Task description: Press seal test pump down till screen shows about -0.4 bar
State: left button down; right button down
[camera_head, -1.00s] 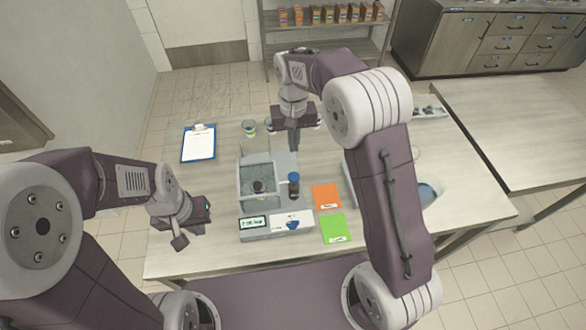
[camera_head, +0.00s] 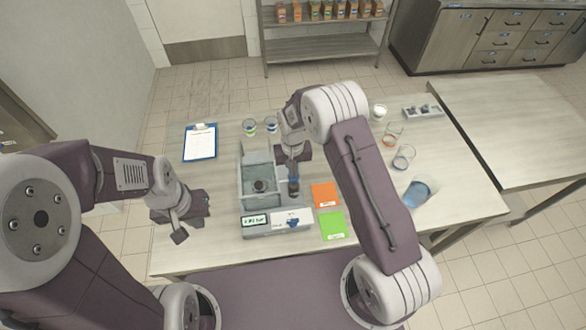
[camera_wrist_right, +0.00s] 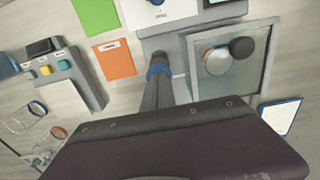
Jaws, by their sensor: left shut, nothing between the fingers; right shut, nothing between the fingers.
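The seal test machine (camera_head: 247,203) stands on the table with a clear-walled chamber holding a dark round item (camera_head: 260,186). Its small lit screen (camera_head: 255,220) is at the front left; I cannot read its digits surely. The pump (camera_head: 294,189), a dark upright post with blue on it, stands right of the chamber. My right gripper (camera_head: 293,172) is shut and points down at the pump's top. In the right wrist view the shut fingers (camera_wrist_right: 158,82) overlap the pump's blue ring (camera_wrist_right: 158,70); contact is unclear. My left gripper (camera_head: 180,236) is shut and empty, left of the machine.
An orange sheet (camera_head: 325,194) and a green sheet (camera_head: 333,226) lie right of the machine. A clipboard (camera_head: 200,142) lies at the back left. Cups (camera_head: 249,127) stand behind the machine. Glassware (camera_head: 403,157) and a blue-filled beaker (camera_head: 420,192) stand on the right.

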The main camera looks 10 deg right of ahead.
notch_tip(320, 180, down, 4)
jog(key=b, duration=0.3)
jog(key=shift+s+r, duration=0.2)
jog(key=shift+s, duration=0.05)
jog(key=shift+f, duration=0.1)
jog(key=shift+w+r+p, duration=0.1)
jog(key=shift+r+p, duration=0.25)
jog(key=r+p, duration=0.2)
jog(key=r, duration=0.1)
jog(key=shift+w+r+p, duration=0.2)
jog(key=shift+r+p, duration=0.05)
jog(key=shift+p, duration=0.1)
notch_tip(320, 180, up, 10)
jog(key=b, duration=0.3)
jog(key=shift+s+r, duration=0.15)
